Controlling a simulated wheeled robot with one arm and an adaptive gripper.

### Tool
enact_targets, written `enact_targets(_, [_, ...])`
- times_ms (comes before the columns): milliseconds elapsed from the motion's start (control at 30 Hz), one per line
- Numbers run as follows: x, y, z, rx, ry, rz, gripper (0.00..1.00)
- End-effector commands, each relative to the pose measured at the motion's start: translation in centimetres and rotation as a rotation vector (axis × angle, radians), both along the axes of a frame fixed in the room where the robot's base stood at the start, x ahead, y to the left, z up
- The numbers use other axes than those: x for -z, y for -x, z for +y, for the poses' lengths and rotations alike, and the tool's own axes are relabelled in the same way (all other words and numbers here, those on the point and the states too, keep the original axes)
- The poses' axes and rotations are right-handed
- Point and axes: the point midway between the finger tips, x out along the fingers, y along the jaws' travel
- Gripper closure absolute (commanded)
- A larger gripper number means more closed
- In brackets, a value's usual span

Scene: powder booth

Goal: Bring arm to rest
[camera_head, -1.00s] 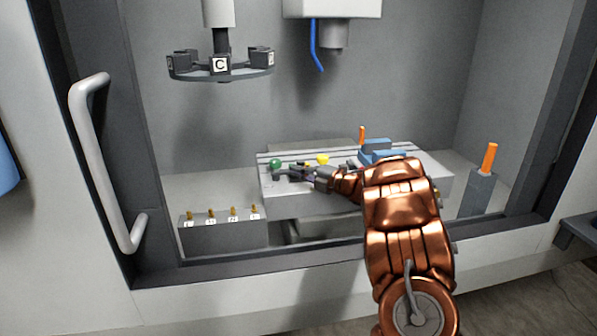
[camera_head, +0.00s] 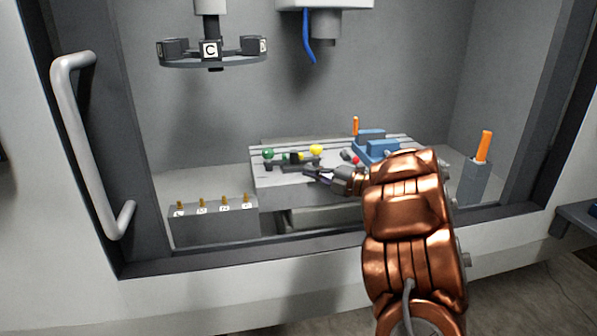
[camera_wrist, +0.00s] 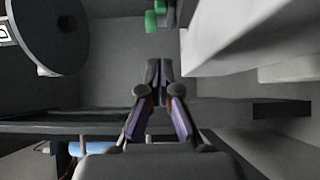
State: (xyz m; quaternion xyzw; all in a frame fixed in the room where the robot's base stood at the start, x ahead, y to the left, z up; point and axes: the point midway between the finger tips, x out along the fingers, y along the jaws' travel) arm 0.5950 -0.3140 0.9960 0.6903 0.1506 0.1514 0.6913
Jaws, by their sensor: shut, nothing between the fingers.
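My copper-coloured arm reaches from the lower right into the grey machine enclosure. My gripper (camera_head: 312,172) is at the front of the slotted table (camera_head: 280,181), left of the blue vise (camera_head: 378,148). In the wrist view my gripper (camera_wrist: 158,70) has its fingertips together with nothing between them. The head view shows the fingers small, partly against the table's front edge. A dark fixture with a green ball (camera_head: 268,153) and a yellow ball (camera_head: 316,150) stands on the table behind the gripper.
A grey block (camera_head: 214,222) with several labelled brass-tipped pieces is at front left. A carousel (camera_head: 212,60) marked C and a spindle head with a blue hose (camera_head: 308,38) hang above. An orange handle (camera_head: 484,146) stands in a grey holder at right. A door handle (camera_head: 88,150) is at left.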

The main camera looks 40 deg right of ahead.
Motion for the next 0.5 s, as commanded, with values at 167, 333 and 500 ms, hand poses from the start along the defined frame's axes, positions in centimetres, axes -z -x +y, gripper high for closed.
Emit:
enact_targets(167, [0.0, 2.4, -1.3, 0.006, 0.003, 0.001, 1.0])
enact_targets(333, [0.0, 3.5, -1.6, 0.001, 0.002, 0.0, 1.0])
enact_targets(500, [-0.1, 3.8, -1.7, -0.001, 0.001, 0.0, 1.0])
